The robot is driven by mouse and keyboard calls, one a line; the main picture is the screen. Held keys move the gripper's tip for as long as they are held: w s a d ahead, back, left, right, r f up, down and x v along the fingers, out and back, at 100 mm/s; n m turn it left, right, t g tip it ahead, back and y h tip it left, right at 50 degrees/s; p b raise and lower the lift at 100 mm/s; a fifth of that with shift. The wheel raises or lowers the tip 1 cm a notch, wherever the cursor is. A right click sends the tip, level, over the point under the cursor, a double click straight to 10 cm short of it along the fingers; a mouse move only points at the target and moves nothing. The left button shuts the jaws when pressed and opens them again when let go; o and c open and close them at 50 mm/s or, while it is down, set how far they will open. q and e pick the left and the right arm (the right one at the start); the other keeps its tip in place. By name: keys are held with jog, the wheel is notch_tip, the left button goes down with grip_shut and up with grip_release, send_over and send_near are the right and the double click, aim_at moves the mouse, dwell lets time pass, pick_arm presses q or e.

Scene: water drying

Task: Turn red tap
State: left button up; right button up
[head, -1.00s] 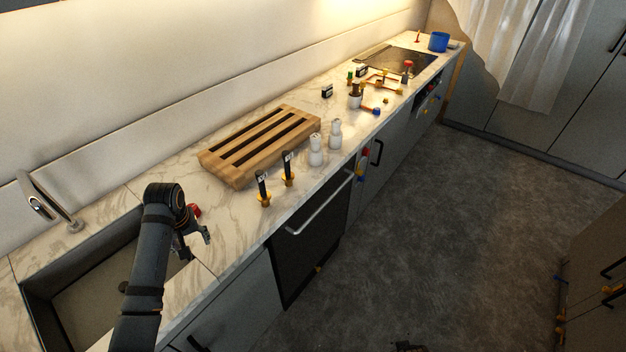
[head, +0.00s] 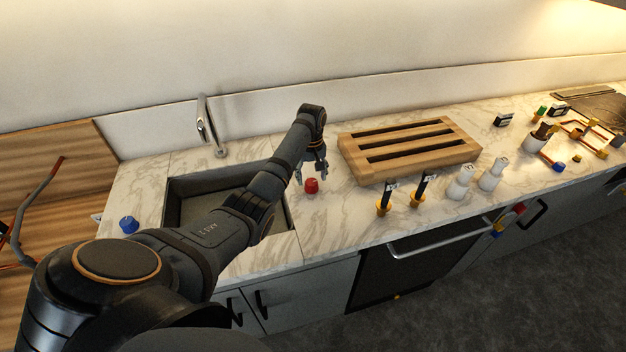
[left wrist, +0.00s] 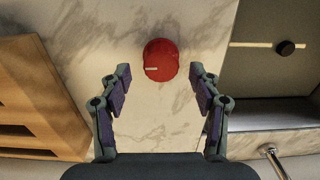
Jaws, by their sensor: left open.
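The red tap (head: 311,186) is a round red knob on the marble counter, just right of the sink. In the left wrist view the red tap (left wrist: 160,60) shows from above, with a white mark on its left side. My left gripper (head: 312,172) is above and close to it. In the left wrist view the open fingers of my left gripper (left wrist: 158,82) point towards the knob, one to each side and a little short of it. They appear apart from the knob. My right gripper is not in view.
The sink (head: 180,205) with its faucet (head: 210,125) lies left of the knob. A blue knob (head: 128,225) is at the far left. A wooden rack (head: 408,150), black-handled items and white shakers (head: 460,182) stand to the right.

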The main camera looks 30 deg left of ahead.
aim_at(312, 182)
pick_arm(q)
jog(key=f, duration=0.2)
jog(key=shift+s+f, duration=0.2)
jog(key=shift+f, duration=0.15)
jog(key=shift+w+f, duration=0.1)
jog(key=shift+f, duration=0.05)
jog(key=c, duration=1.1)
